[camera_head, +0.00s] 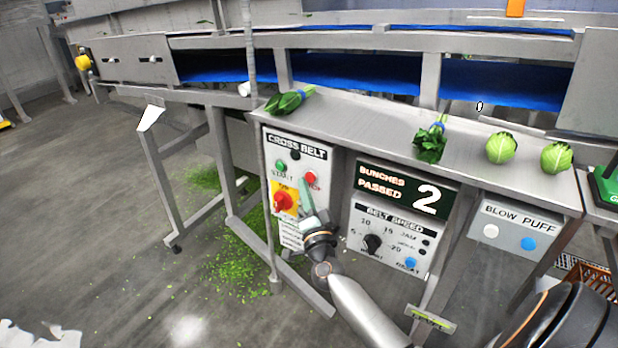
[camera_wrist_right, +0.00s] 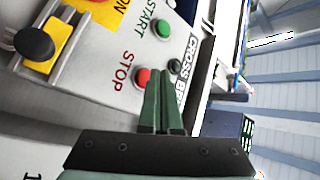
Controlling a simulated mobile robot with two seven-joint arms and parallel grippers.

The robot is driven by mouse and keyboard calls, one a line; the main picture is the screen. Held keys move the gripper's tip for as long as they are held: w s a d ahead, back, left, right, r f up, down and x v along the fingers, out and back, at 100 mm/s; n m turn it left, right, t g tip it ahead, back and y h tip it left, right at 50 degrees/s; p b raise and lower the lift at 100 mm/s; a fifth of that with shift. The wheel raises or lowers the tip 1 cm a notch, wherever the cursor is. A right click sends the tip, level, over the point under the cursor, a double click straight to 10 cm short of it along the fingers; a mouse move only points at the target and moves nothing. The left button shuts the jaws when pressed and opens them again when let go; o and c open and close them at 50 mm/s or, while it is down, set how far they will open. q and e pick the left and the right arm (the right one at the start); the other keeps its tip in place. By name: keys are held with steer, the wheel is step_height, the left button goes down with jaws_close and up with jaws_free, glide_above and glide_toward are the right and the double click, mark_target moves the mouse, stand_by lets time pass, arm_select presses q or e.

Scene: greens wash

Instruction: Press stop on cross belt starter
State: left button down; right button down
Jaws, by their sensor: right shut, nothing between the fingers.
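The cross belt starter panel (camera_head: 318,155) is a pale box under the bench ledge at the middle left. Its red stop button (camera_head: 310,178) is at the upper right, and the green start button (camera_head: 281,153) is to its left. My right gripper (camera_head: 305,186) is shut and empty, with its green fingers just below the stop button. In the right wrist view the fingertips (camera_wrist_right: 160,73) appear right beside the red stop button (camera_wrist_right: 143,77), near its label; I cannot tell whether they touch it. The start button also shows there (camera_wrist_right: 164,29). My left gripper is not in view.
A red rotary switch (camera_head: 284,201) on a yellow plate is below the start button. A belt speed panel (camera_head: 391,240) and a blow puff box (camera_head: 510,230) are to the right. Leafy bunches (camera_head: 430,144) and round green heads (camera_head: 501,147) lie on the ledge (camera_head: 365,118).

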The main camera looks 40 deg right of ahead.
steer(key=a, duration=0.1)
steer(key=s+a+p, duration=0.1)
steer(key=a, duration=0.1)
steer(key=s+a, duration=0.1)
steer(key=shift+a, duration=0.35)
stand_by(0.8)
steer(key=s+a+f+n+g+y+p, duration=0.2)
steer(key=s+a+f+n+y+p, duration=0.1)
steer(key=s+a+f+n+y, duration=0.7)
steer(key=s+a+f+n+g, duration=0.3)
steer(key=s+f+n+g, duration=0.1)
steer(key=s, duration=0.3)
steer(key=s+a+f+n+g+p, duration=0.1)
steer(key=s+a+f+n+g, duration=0.2)
steer(key=s, duration=0.5)
step_height(320, 180, down, 2)
steer(key=shift+s+f+n+g+p, duration=0.2)
steer(key=shift+f+n+g+p, duration=0.15)
steer(key=shift+n, duration=0.35)
